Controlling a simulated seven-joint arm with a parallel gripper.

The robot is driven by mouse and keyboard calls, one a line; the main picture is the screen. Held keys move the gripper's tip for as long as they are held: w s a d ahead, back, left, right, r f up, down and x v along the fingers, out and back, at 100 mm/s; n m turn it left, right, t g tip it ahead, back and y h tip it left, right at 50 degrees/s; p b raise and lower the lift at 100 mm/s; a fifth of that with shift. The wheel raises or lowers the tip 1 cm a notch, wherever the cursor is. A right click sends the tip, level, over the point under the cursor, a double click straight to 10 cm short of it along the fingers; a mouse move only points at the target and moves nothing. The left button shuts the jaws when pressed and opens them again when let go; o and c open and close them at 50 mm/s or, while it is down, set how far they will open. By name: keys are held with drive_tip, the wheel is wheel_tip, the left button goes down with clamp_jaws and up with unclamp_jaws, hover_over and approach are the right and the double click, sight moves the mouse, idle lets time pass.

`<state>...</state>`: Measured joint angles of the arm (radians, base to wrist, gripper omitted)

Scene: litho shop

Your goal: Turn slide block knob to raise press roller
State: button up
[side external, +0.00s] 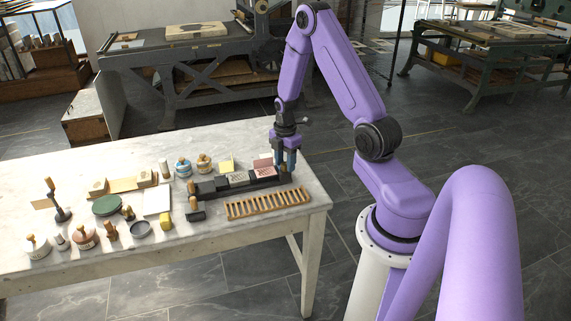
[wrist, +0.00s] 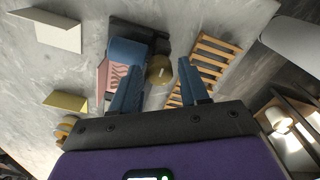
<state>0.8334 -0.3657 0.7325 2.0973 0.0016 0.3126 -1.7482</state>
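The small press is a long dark bed (side external: 215,187) on the marble table in the side view, carrying small printed plates. A round brass-coloured knob (wrist: 158,71) sits beside the blue block. My gripper (wrist: 160,64) is open, its two blue fingers on either side of the knob with gaps visible. In the side view my gripper (side external: 285,167) points down over the bed's right end, and the knob cannot be made out there.
A slatted wooden rack (side external: 268,203) lies close beside the press, on the right of my fingers in the wrist view. A folded yellow card (wrist: 65,102) and a white card (wrist: 45,34) stand nearby. Jars, stamps and tools crowd the table's left part.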

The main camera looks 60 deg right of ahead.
drive_tip(key=shift+r, duration=0.1)
drive_tip(key=shift+r, duration=2.9)
drive_tip(key=shift+a+r, duration=0.1)
drive_tip(key=shift+a, duration=0.05)
drive_tip(key=s+a+r, duration=0.2)
drive_tip(key=a+r, duration=0.2)
drive_tip(key=a, duration=0.7)
drive_tip(key=s+a+r, duration=0.2)
drive_tip(key=a+r, duration=0.3)
drive_tip(key=a, duration=0.5)
drive_tip(key=s+a+r+m, duration=0.1)
drive_tip(key=s+a, duration=0.3)
drive_tip(key=s, duration=0.4)
drive_tip(key=s+a+r+m, duration=0.1)
drive_tip(key=s+a+r, duration=0.2)
drive_tip(key=s, duration=0.6)
drive_tip(key=shift+s+a+r, duration=0.25)
drive_tip(key=shift+a+r, duration=0.1)
drive_tip(key=shift+a, duration=0.35)
